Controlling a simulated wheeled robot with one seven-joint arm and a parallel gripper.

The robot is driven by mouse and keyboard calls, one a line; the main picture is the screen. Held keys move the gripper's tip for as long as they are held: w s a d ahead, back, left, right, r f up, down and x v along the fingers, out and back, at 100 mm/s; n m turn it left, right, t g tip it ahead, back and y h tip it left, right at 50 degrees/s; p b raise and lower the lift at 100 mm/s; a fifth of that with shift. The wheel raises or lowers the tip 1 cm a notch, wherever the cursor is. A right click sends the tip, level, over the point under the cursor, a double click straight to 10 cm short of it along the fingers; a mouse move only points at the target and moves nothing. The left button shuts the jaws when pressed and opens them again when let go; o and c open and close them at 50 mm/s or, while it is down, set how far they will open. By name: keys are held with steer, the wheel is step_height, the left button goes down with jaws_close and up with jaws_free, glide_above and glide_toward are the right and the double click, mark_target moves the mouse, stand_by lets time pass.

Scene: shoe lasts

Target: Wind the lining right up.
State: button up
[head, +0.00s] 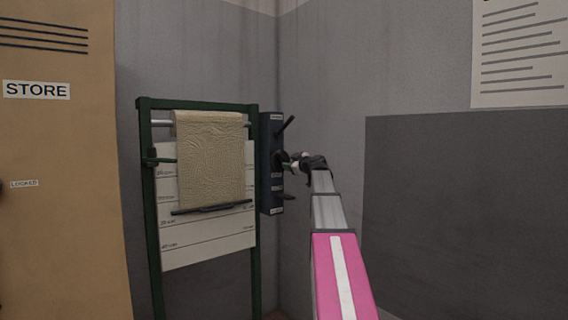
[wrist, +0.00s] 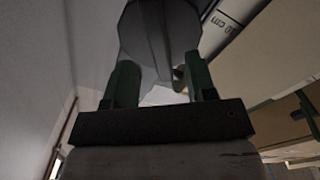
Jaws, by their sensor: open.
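The lining (head: 210,160) is a tan cloth hanging from a metal roller (head: 160,124) across the top of a green frame (head: 148,210). A dark bar (head: 212,208) runs along its lower edge, partway down a white board with cm marks (head: 205,250). A dark blue control box (head: 271,200) with levers stands at the frame's right side. My gripper (head: 287,162) is at the middle of this box. In the wrist view my gripper (wrist: 160,62) is open, its green fingers apart below a dark grey rounded part (wrist: 160,25). I cannot tell whether they touch it.
An upper lever (head: 286,124) and a lower lever (head: 287,196) stick out from the box above and below my gripper. A tan store cabinet (head: 60,200) stands at left. A dark grey panel (head: 465,210) and a notice (head: 520,55) are on the right wall.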

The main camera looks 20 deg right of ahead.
mark_target(285, 161)
steer(key=shift+w, duration=0.1)
stand_by(0.3)
steer(key=shift+x, duration=1.05)
steer(key=shift+x, duration=0.95)
stand_by(1.0)
steer(key=shift+s, duration=0.3)
jaws_close()
steer(key=shift+m, duration=1.7)
